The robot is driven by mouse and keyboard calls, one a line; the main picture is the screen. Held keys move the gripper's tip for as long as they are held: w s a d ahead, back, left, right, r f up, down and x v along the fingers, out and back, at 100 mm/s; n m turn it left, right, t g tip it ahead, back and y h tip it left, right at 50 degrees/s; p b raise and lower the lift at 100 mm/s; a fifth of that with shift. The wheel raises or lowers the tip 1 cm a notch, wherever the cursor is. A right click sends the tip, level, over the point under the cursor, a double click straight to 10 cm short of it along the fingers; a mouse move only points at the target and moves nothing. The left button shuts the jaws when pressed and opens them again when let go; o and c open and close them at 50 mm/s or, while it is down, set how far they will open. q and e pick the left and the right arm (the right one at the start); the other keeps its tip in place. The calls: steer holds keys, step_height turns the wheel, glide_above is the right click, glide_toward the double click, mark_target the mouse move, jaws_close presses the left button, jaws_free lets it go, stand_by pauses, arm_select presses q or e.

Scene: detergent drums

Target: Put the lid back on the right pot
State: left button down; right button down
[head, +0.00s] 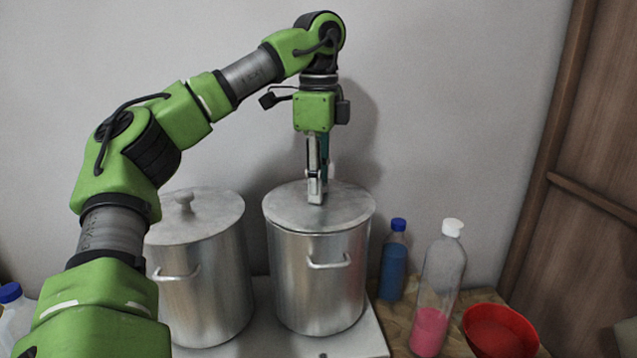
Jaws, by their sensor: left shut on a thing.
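The right pot (318,282) is a tall steel pot with a side handle, standing upright. Its round metal lid (345,208) lies over the pot's mouth and covers it. A thin dark line shows under the lid's front edge, and I cannot tell whether it sits fully down. My left gripper (317,195) points straight down at the middle of the lid and is shut on its knob, which the fingers hide. The left pot (210,290) stands beside it with its own lid (215,212) on, knob showing. My right gripper is out of view.
Both pots stand on a pale slab (345,345). To the right are a blue bottle (393,270), a clear bottle with pink liquid (432,320) and a red bowl (498,330). A blue-capped jug (12,310) is at the far left. A wall is close behind.

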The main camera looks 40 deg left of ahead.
arm_select(q)
steer(key=shift+r, duration=0.1)
stand_by(0.4)
steer(key=shift+p, duration=0.4)
stand_by(0.4)
stand_by(0.4)
steer(key=shift+f, duration=0.2)
stand_by(0.8)
stand_by(0.4)
steer(key=c, duration=1.7)
jaws_free()
steer(key=shift+s, duration=0.1)
